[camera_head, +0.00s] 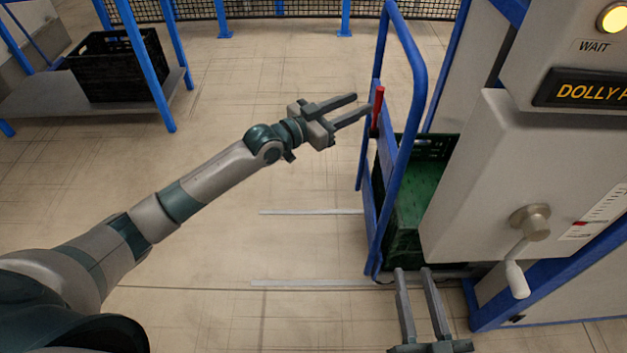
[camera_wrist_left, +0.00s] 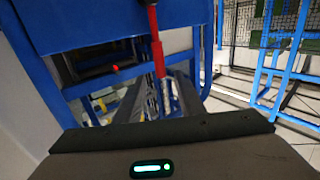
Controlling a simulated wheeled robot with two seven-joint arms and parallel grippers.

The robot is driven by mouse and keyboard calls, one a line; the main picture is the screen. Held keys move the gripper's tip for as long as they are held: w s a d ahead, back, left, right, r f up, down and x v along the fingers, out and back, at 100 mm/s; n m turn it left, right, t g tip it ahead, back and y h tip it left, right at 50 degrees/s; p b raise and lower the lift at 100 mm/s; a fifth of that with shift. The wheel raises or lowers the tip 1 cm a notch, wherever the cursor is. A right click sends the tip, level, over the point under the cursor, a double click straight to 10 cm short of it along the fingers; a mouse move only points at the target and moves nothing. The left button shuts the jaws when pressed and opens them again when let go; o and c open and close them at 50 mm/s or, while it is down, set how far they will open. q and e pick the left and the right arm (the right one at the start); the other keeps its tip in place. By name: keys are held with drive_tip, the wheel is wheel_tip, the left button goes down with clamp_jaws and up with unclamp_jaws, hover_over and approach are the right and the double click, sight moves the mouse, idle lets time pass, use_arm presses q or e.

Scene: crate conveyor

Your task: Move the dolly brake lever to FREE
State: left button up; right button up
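The dolly brake lever (camera_head: 377,107) is red and stands roughly upright at the side of the dolly's blue tube frame (camera_head: 416,75). It also shows in the left wrist view (camera_wrist_left: 158,58), with a silver lower part. My left gripper (camera_head: 363,102) is open, its fingertips just left of the lever. In the left wrist view the lever lines up with the gap between the fingers (camera_wrist_left: 163,95); I cannot tell whether they touch it. No FREE marking is readable. My right gripper (camera_head: 414,270) is open and empty at the bottom of the head view, near the dolly's lower end.
A green crate (camera_head: 415,190) sits on the dolly. A grey cabinet (camera_head: 480,170) with a crank handle (camera_head: 517,278), a lit WAIT lamp (camera_head: 613,17) and a "DOLLY" display (camera_head: 590,90) stands right. A black crate (camera_head: 115,68) is on a rack at upper left. The floor between is clear.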

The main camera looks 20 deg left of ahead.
use_arm(q)
drive_tip(key=v, duration=0.5)
drive_tip(key=s+a+f+n+y+p, duration=0.1)
drive_tip(key=f+p, duration=0.1)
drive_tip(key=f, duration=0.4)
drive_tip(key=s+a+f+n+y+p, duration=0.1)
drive_tip(key=s+f+y+p, duration=0.1)
drive_tip(key=f, duration=0.5)
drive_tip(key=s+a+f+n+g+y+p, duration=0.1)
drive_tip(key=s+f+y+p, duration=0.1)
drive_tip(key=f+p, duration=0.2)
drive_tip(key=shift+a+f+n, duration=0.3)
drive_tip(key=shift+a+f, duration=0.1)
drive_tip(key=shift+f, duration=1.35)
